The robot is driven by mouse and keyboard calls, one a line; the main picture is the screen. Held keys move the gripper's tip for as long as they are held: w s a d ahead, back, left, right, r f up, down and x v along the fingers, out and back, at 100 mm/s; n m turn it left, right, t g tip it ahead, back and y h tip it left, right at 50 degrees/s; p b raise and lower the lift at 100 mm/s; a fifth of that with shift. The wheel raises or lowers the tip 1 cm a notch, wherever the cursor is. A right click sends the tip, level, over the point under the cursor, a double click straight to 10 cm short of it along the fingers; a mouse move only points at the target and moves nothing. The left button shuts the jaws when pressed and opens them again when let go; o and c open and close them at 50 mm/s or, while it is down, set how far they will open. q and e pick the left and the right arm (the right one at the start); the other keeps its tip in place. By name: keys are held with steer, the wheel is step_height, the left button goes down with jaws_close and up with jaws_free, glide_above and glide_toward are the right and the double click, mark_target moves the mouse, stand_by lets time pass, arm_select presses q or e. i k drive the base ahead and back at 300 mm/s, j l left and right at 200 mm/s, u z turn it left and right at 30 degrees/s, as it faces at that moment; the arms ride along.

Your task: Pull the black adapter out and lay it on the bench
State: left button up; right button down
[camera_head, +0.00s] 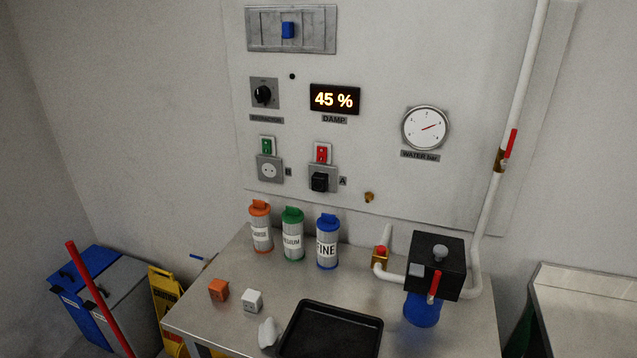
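The black adapter (319,182) is a small dark block sitting in the right-hand grey socket plate (331,171) on the wall panel, beside the label A. A red switch (322,153) is right above it. The steel bench (222,316) stands below the panel. Neither of my grippers shows in the head view.
Three canisters, orange (261,226), green (292,233) and blue (327,241), stand at the bench's back edge below the adapter. A black tray (329,333), an orange block (219,290) and a white block (252,301) lie in front. A black box with piping (436,263) stands right.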

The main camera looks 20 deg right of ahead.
mark_target(320, 180)
steer(key=i+j, duration=0.15)
steer(key=j, duration=0.15)
steer(key=i+j+z, duration=0.15)
steer(key=j, duration=0.15)
steer(key=i+j, duration=0.15)
steer(key=j, duration=0.15)
steer(key=i+j+z, duration=0.1)
steer(key=j, duration=0.2)
steer(key=i, duration=0.05)
